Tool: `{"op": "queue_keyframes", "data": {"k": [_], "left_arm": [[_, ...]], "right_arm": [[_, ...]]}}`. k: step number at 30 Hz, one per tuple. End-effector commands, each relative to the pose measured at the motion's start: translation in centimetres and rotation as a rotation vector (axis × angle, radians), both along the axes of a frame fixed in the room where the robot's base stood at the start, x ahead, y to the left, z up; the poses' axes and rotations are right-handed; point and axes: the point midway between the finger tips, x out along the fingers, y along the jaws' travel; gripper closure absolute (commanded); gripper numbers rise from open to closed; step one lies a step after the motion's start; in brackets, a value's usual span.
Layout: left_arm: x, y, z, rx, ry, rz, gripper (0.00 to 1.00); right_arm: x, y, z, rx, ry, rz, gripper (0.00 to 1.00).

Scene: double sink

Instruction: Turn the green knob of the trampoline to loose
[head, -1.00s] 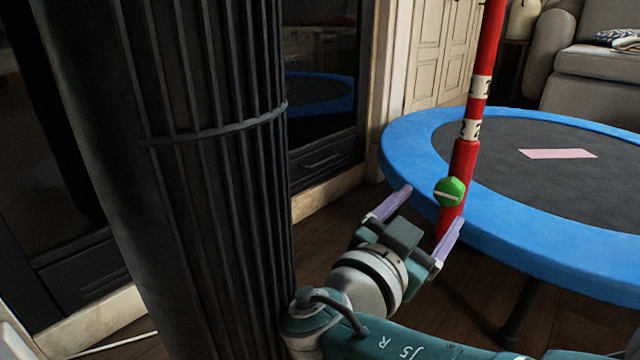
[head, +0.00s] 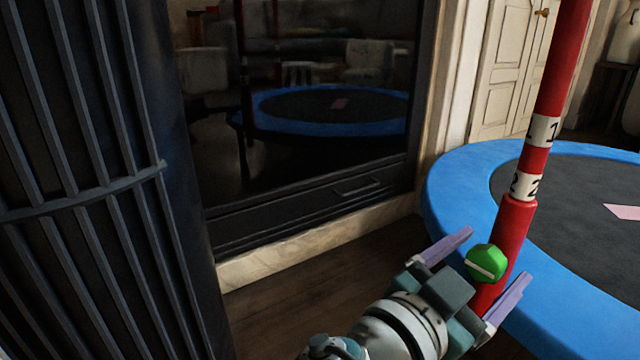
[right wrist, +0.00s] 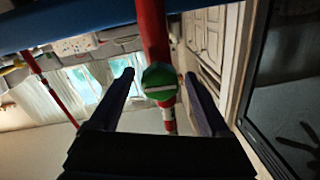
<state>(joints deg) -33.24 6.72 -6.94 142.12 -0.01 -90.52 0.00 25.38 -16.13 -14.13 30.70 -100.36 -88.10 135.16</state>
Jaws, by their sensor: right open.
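The green knob (head: 486,262) sits on the lower part of the red pole (head: 508,235) of the blue-rimmed trampoline (head: 455,180). A pale line crosses the knob's face; it slants slightly in the head view. My right gripper (head: 487,268) is open, with one purple finger on each side of the knob. In the right wrist view the knob (right wrist: 159,82) lies between the two fingers, with a gap to each, and its pale line runs nearly level. The gripper is not closed on it. My left gripper is not in view.
A dark ribbed column (head: 80,180) fills the left. Behind stands a dark glossy cabinet (head: 300,190) that reflects the trampoline. A pink sheet (head: 625,211) lies on the trampoline's dark mat. Bare wooden floor (head: 300,300) shows between cabinet and gripper.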

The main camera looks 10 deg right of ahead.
Motion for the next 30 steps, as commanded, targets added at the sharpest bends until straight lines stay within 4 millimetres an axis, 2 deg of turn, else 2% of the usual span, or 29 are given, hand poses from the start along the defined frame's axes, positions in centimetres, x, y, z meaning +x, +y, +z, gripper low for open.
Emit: {"op": "queue_keyframes", "data": {"k": [4, 25, 30], "left_arm": [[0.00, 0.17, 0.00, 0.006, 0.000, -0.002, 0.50], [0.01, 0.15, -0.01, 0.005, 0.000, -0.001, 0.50], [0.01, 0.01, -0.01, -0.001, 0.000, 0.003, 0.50]], "right_arm": [[0.00, -0.01, 0.00, 0.000, 0.000, 0.000, 0.20], [0.00, -0.05, -0.03, 0.000, 0.001, -0.001, 0.99], [0.00, -0.05, -0.03, -0.001, 0.003, -0.001, 1.00]]}}
